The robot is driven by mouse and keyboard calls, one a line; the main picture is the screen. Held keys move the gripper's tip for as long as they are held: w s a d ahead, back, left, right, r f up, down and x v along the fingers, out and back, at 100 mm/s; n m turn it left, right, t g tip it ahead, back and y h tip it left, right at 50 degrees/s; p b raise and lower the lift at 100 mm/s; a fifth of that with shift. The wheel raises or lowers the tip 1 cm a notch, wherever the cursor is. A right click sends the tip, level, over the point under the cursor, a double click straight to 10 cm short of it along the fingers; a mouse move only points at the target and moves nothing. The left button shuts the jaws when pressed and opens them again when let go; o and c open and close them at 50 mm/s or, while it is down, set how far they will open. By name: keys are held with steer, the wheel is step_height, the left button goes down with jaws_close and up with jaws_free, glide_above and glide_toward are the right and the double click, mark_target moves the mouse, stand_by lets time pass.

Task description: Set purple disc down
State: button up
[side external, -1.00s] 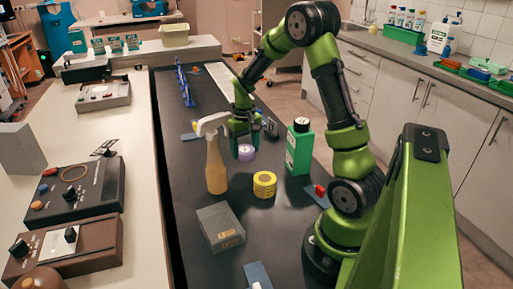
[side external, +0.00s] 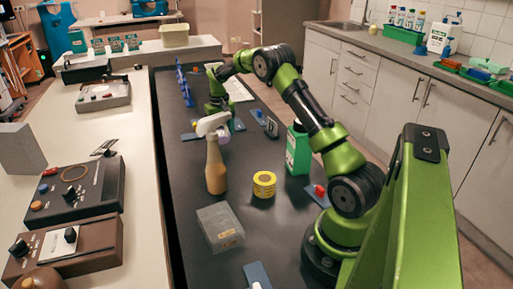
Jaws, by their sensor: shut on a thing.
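The purple disc (side external: 223,135) shows only partly, just right of the white head of the spray bottle in the side external view. My gripper (side external: 217,119) is over the far part of the dark table (side external: 274,209), directly above the disc and shut on it. The spray head hides the fingertips and part of the disc. I cannot tell whether the disc touches the table.
The amber spray bottle (side external: 215,168) stands in front of my gripper. A yellow roll (side external: 264,184), a green bottle (side external: 298,150) and a grey box (side external: 220,227) stand nearer. Blue stands (side external: 184,86) line the far left edge. Small blue plates lie around.

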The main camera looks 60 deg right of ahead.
mark_target(222, 133)
steer(key=shift+f, duration=1.55)
steer(key=shift+s+f, duration=0.1)
steer(key=o, duration=1.1)
steer(key=shift+f, duration=0.1)
